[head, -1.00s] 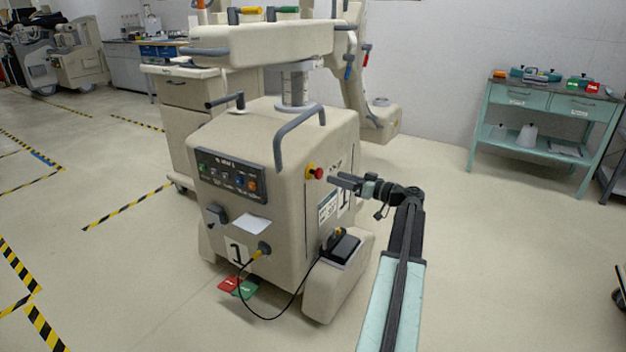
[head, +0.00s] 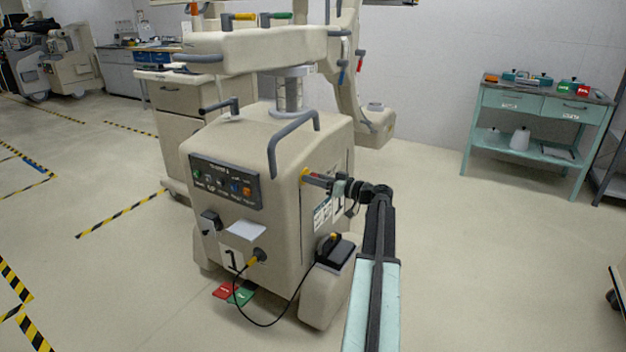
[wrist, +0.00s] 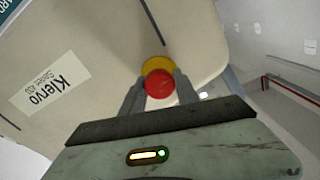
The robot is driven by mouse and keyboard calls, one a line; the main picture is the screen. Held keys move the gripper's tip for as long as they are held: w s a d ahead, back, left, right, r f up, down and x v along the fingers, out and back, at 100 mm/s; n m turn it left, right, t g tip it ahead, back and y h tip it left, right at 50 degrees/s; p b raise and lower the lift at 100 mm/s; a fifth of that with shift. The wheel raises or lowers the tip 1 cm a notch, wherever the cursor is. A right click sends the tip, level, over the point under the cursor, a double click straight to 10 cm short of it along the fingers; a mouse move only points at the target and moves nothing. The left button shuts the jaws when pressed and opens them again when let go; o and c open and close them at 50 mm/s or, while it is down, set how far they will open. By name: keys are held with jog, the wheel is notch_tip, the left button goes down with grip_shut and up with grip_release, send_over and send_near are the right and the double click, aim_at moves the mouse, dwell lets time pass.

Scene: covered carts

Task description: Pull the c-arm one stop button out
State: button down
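The stop button is a round red knob (wrist: 159,84) on a yellow collar (wrist: 158,66), set in the side of the beige c-arm unit (head: 262,142) marked 1. In the wrist view my gripper (wrist: 160,80) has one finger on each side of the red knob, with the tips reaching to about the collar. Both fingers lie close along the knob's edges; I cannot tell whether they press on it. In the head view my gripper (head: 311,178) is at the button and hides most of it; a bit of yellow collar shows.
A control panel (head: 226,181) is on the unit's front face. A grey handle (head: 291,137) rises above the button. A black cable (head: 261,322) loops low in front. A green shelf table (head: 545,105) stands at the right, with open floor between.

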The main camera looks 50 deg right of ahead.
jog(key=shift+v, duration=0.9)
jog(key=c, duration=0.9)
grip_release()
jog(key=shift+s, duration=0.2)
jog(key=v, duration=0.7)
jog(key=shift+s, duration=0.3)
